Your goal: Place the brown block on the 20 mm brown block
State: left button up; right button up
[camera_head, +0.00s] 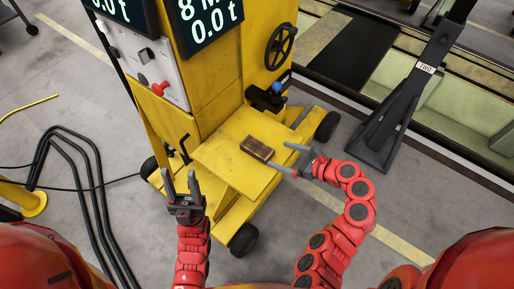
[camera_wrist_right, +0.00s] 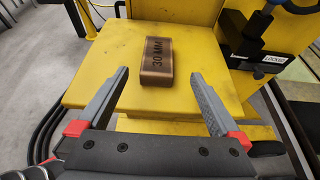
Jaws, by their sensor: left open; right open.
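A brown block (camera_head: 257,149) lies on the yellow platform (camera_head: 215,150) of the yellow machine. In the right wrist view the brown block (camera_wrist_right: 157,62) is marked "30 MM" and lies on the platform, ahead of and between my fingers. My right gripper (camera_head: 291,160) is open and empty, just right of the block in the head view; in the right wrist view its two fingers (camera_wrist_right: 155,100) are spread wide. My left gripper (camera_head: 181,184) is open and empty, at the platform's front left side. I cannot make out a separate 20 mm block in either view.
The yellow machine (camera_head: 225,85) stands behind the platform, with a handwheel (camera_head: 280,46), a red knob (camera_head: 160,88) and weight displays. A dark stand (camera_head: 395,115) is at the right.

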aim_at(257, 147)
jog(key=p+x, duration=0.1)
jog(key=x, duration=0.3)
jog(key=shift+w+a, duration=0.15)
jog(key=shift+a, duration=0.2)
jog(key=shift+w+a+f, duration=0.3)
jog(key=shift+p+x, duration=0.65)
jog(key=shift+x, duration=0.15)
jog(key=p+x, duration=0.1)
jog(key=x, duration=0.2)
jog(key=shift+s+a, duration=0.15)
jog(key=shift+a, duration=0.05)
jog(key=shift+w+a+f, duration=0.15)
jog(key=shift+w, duration=0.05)
grip_shut()
